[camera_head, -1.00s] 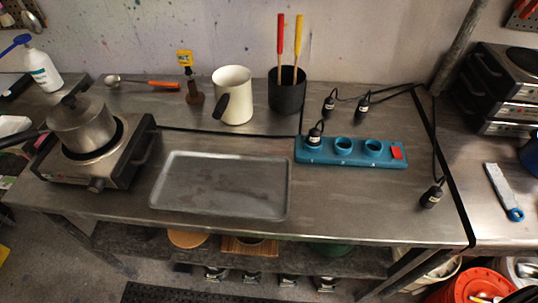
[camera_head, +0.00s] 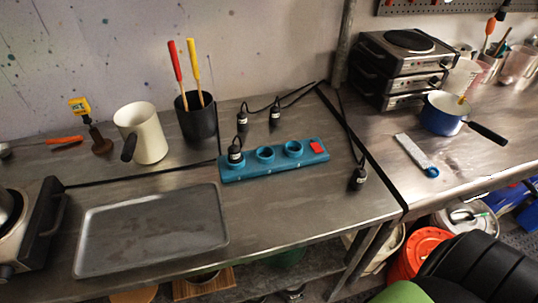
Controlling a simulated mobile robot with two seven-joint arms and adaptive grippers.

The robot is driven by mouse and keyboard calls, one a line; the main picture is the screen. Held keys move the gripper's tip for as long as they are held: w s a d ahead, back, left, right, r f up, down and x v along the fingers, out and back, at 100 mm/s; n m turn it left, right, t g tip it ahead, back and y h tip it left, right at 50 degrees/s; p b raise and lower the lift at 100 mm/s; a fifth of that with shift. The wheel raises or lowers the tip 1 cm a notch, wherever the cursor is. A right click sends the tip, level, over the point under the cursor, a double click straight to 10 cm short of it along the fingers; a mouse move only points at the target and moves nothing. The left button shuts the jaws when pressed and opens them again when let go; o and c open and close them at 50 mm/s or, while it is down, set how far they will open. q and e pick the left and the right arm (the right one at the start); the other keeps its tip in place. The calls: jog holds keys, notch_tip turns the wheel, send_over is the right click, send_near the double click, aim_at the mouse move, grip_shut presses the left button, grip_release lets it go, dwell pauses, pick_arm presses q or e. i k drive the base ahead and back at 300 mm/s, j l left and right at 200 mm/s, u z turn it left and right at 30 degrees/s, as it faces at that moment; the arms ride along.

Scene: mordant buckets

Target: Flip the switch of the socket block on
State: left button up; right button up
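The teal socket block (camera_head: 245,173) lies on the steel bench, its long side running slightly up to the right. A red switch (camera_head: 316,147) sits at its right end; I cannot tell from its tilt or colour whether it is on. A black plug (camera_head: 236,157) stands in the leftmost round socket. The other two sockets look empty. Neither my left nor my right gripper shows in the head view.
Loose black plugs (camera_head: 358,179) and cables lie behind and right of the block. A grey tray (camera_head: 150,232), white jug (camera_head: 141,133) and black tool cup (camera_head: 197,116) stand left. A blue pan (camera_head: 443,115) is right. Bench in front of the block is clear.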

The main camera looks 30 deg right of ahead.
aim_at(315, 146)
jog(key=z, duration=1.35)
